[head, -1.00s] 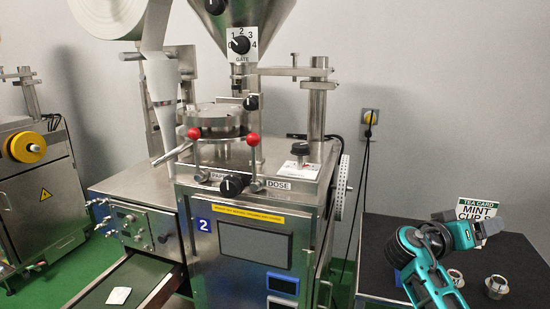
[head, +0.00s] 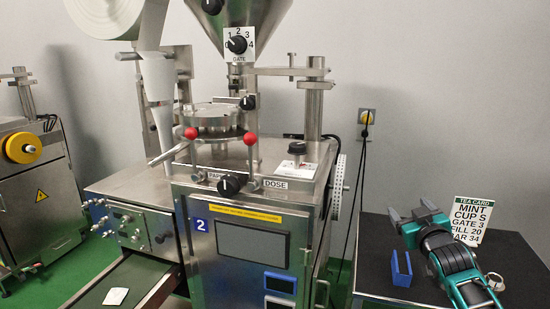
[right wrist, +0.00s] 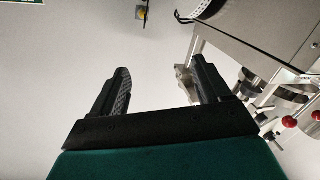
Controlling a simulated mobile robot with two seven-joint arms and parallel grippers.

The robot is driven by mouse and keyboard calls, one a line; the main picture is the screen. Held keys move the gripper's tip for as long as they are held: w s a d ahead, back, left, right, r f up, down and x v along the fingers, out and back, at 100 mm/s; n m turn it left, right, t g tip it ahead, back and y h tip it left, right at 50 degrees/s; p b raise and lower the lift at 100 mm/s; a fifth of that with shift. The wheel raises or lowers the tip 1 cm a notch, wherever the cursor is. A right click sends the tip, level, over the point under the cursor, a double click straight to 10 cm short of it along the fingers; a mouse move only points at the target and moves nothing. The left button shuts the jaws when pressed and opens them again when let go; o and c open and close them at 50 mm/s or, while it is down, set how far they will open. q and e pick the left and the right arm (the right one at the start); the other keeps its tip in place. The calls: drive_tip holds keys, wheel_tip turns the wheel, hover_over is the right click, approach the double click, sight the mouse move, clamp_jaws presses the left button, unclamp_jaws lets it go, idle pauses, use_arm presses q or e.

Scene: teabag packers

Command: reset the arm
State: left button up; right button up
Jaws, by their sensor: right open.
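My right gripper (head: 412,212) is open and empty in the head view, above the dark side table (head: 372,262) at the right. Its two fingers stand apart in the right wrist view (right wrist: 160,88), with only bare wall between them. The teabag machine (head: 250,215) with blue label 2 stands in the middle of the head view, left of the gripper and apart from it. My left gripper does not show.
A tea card (head: 470,215) reading MINT stands behind my right arm. A small blue holder (head: 401,268) and a metal cup (head: 494,281) are on the side table. A white packet (head: 115,296) lies on the machine's chute. Another machine (head: 42,195) stands at far left.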

drive_tip(key=shift+g+y, duration=0.6)
drive_tip(key=shift+g, duration=0.3)
drive_tip(key=s+a+f, duration=0.1)
drive_tip(key=s+f, duration=0.1)
drive_tip(key=f, duration=0.2)
drive_tip(key=s+a+f, duration=0.2)
drive_tip(key=f, duration=0.2)
drive_tip(key=s+a+f+b, duration=0.1)
drive_tip(key=s+a+f, duration=0.1)
drive_tip(key=s+f, duration=0.1)
drive_tip(key=shift+f, duration=0.65)
drive_tip(key=s+a+f+g+b, duration=0.1)
drive_tip(key=s+a+f, duration=0.2)
drive_tip(key=s+f, duration=0.3)
drive_tip(key=s+a+f+g+y+b, duration=0.1)
drive_tip(key=s+a+f, duration=0.3)
drive_tip(key=s, duration=0.9)
drive_tip(key=s+a+f+g+y+b, duration=0.1)
drive_tip(key=s+a+f+g, duration=0.1)
drive_tip(key=s+f, duration=0.6)
drive_tip(key=shift+s+a+f+m+g, duration=0.3)
drive_tip(key=shift+s+a+g, duration=0.1)
drive_tip(key=shift+s+a, duration=0.55)
drive_tip(key=shift+s+d, duration=0.1)
drive_tip(key=shift+c, duration=0.2)
